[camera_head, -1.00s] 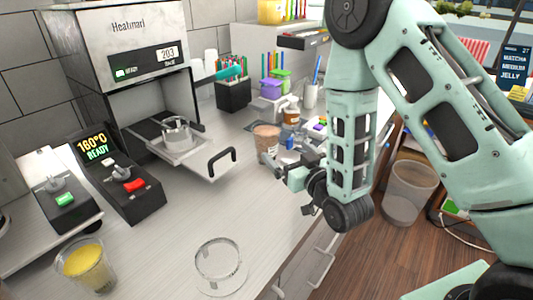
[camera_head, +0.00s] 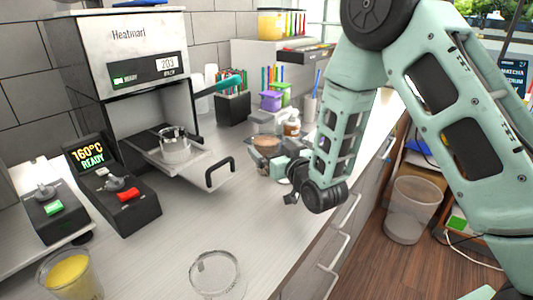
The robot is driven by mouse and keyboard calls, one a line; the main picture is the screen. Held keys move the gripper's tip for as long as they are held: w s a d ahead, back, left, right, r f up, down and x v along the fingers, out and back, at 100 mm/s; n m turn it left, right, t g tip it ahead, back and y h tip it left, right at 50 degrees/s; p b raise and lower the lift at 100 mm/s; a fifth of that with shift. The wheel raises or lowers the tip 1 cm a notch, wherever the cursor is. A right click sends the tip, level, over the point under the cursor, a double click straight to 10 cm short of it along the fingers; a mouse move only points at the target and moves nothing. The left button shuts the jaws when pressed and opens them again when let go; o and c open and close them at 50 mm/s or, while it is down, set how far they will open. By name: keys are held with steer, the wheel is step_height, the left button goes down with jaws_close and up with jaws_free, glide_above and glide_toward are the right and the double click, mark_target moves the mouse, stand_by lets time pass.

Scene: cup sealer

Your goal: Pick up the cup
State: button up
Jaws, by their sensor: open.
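A clear cup with brownish contents (camera_head: 265,143) stands on the counter, in the middle of the view. My gripper (camera_head: 264,165) is open just in front of it, at the end of my green arm, pointing left. Gripper and cup overlap in the picture, and I cannot tell whether they touch. Another clear, empty-looking cup (camera_head: 216,277) stands at the front of the counter, cut by the lower edge. A cup with yellow contents (camera_head: 69,275) stands at the lower left. Both are well apart from my gripper.
The sealing machine (camera_head: 131,40) stands at the back left, its tray with a metal ring holder (camera_head: 174,146) pulled out. Control boxes (camera_head: 118,202) sit at the left. A black straw holder (camera_head: 233,106) and small containers stand behind my gripper. The middle counter is clear.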

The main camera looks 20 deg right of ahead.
mark_target(266, 137)
steer(key=p+x, duration=0.1)
steer(key=x, duration=0.2)
steer(key=p+x, duration=0.1)
steer(key=shift+w+d+p, duration=0.3)
steer(key=shift+w, duration=0.15)
steer(key=shift+w+a+f, duration=0.1)
steer(key=shift+w, duration=0.3)
steer(key=c, duration=1.5)
steer(key=shift+c, duration=1.2)
